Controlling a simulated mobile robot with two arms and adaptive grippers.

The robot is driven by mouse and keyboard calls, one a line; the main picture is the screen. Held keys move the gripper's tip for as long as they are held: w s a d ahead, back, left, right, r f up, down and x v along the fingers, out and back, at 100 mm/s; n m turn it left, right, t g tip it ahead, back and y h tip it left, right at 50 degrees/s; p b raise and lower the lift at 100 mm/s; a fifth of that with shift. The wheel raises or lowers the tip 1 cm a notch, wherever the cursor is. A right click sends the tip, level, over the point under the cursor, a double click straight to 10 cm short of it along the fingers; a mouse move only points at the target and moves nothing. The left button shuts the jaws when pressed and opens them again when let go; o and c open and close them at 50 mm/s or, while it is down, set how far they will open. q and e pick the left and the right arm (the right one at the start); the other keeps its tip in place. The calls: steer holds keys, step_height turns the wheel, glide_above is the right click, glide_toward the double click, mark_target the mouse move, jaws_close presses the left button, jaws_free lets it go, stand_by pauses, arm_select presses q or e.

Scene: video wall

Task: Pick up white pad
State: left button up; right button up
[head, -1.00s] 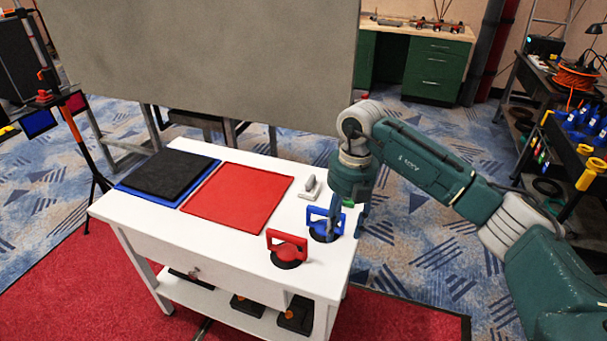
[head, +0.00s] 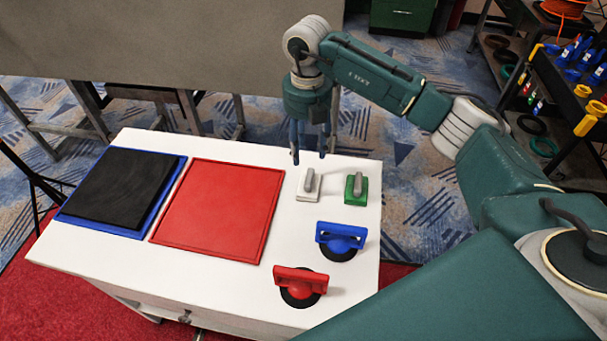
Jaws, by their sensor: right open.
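The white pad (head: 309,192) lies on the white table (head: 247,295), right of the red panel, with a grey grip on top. A green pad (head: 356,191) with a similar grey grip lies just to its right. My right gripper (head: 309,158) points down over the table's far edge, just behind and above the white pad. Its fingers are apart and nothing is between them. My left gripper does not show.
A red panel (head: 219,210) and a black panel (head: 122,188) on a blue one (head: 75,212) cover the table's left. A blue suction cup (head: 341,240) and a red suction cup (head: 300,286) stand nearer. A large grey board (head: 170,40) rises behind.

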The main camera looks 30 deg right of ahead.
mark_target(307, 176)
steer(key=f, duration=0.3)
steer(key=shift+s+f, duration=0.2)
steer(key=shift+f, duration=0.2)
step_height(307, 176, down, 5)
steer(key=shift+s+r+p, duration=0.1)
steer(key=shift+p, duration=1)
steer(key=shift+f, duration=0.5)
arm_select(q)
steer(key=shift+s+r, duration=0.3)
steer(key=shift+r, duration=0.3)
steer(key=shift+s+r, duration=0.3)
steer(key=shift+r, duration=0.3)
arm_select(e)
jaws_close()
